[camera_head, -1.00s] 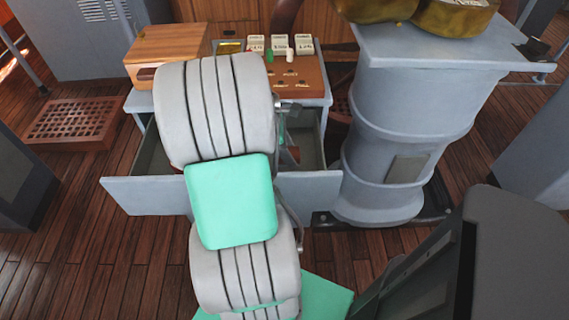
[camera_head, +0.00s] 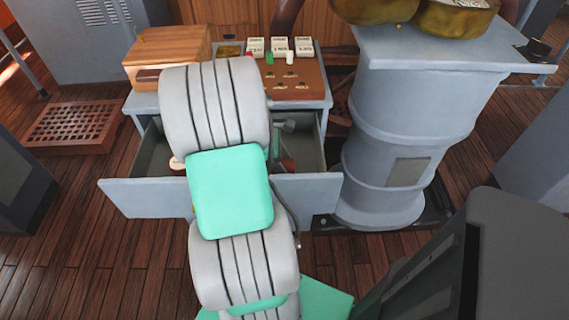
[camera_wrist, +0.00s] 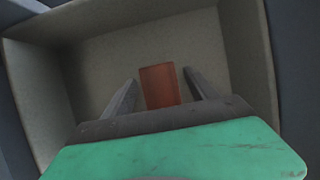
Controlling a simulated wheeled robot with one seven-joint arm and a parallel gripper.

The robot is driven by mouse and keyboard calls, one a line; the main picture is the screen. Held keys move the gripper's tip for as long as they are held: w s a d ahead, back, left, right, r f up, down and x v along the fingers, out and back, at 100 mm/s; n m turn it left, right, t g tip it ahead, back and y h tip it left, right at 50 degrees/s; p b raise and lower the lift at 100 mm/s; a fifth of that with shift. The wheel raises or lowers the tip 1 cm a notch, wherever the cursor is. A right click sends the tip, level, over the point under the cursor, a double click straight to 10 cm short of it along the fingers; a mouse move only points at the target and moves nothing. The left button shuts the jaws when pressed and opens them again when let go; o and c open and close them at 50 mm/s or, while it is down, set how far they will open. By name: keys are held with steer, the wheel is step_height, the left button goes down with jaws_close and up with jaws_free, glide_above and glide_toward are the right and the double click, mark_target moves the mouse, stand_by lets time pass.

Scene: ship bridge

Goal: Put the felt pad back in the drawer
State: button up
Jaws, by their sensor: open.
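The drawer stands pulled open under the desk; its front panel (camera_head: 140,196) shows in the head view and its pale inside wall (camera_wrist: 38,95) in the wrist view. A flat reddish-orange rectangular piece (camera_wrist: 159,86), which looks like the felt pad, is inside the drawer in the wrist view. My gripper (camera_wrist: 160,79) is open, with one finger on each side of the piece and gaps between. Whether the piece rests fully on the drawer floor is hard to tell.
On the desk stand a wooden box (camera_head: 165,55) and a brown switch panel (camera_head: 292,80) with white labels. A grey pedestal (camera_head: 405,130) rises close to the drawer's right. A dark console (camera_head: 515,255) is at the lower right.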

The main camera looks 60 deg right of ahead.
steer(key=p+v, duration=0.2)
steer(key=v, duration=1)
steer(key=shift+p, duration=0.35)
steer(key=shift+a+r, duration=0.1)
steer(key=shift+c, duration=0.4)
